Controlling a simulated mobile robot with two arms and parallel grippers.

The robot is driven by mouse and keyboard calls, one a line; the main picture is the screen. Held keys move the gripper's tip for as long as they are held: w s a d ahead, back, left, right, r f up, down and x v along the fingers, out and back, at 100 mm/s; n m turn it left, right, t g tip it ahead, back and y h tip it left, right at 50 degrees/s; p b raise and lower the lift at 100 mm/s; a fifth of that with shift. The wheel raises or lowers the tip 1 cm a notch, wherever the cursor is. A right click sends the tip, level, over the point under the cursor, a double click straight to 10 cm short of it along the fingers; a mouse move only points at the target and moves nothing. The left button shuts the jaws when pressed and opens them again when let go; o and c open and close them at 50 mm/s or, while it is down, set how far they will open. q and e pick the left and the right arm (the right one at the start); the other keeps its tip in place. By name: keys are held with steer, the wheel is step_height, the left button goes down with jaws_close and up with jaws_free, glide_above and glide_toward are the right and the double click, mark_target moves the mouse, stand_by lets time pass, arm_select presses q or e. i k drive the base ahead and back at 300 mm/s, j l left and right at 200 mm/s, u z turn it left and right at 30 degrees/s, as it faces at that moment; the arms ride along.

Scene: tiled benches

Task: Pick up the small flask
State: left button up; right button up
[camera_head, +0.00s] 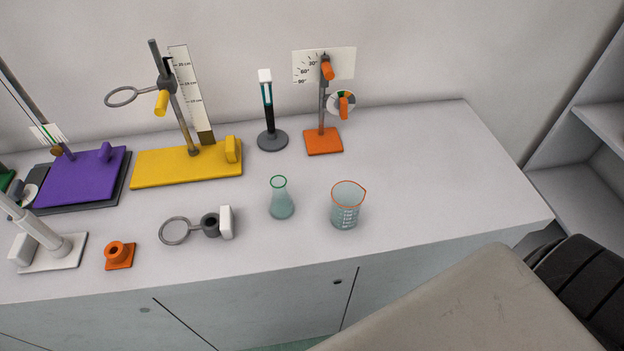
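The small flask (282,202) is a clear conical flask with a green rim. It stands upright on the white bench, near the front edge and right of the middle of the row of apparatus. It looks empty, though its tinted glass makes this hard to tell. A glass beaker (346,207) with an orange rim and white markings stands a short gap to its right. Neither of my grippers is in view.
The bench top (440,165) is clear on the right. Left of the flask lies a ring clamp (175,231). Behind stand a grey-based stand (272,140), an orange-based stand (323,142) and a yellow-based stand (185,168). An orange piece (119,256) sits front left.

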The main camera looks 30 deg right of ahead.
mark_target(282, 205)
steer(key=z, duration=0.55)
steer(key=k+j+z, duration=0.1)
steer(key=k+z, duration=0.45)
steer(key=k, duration=0.15)
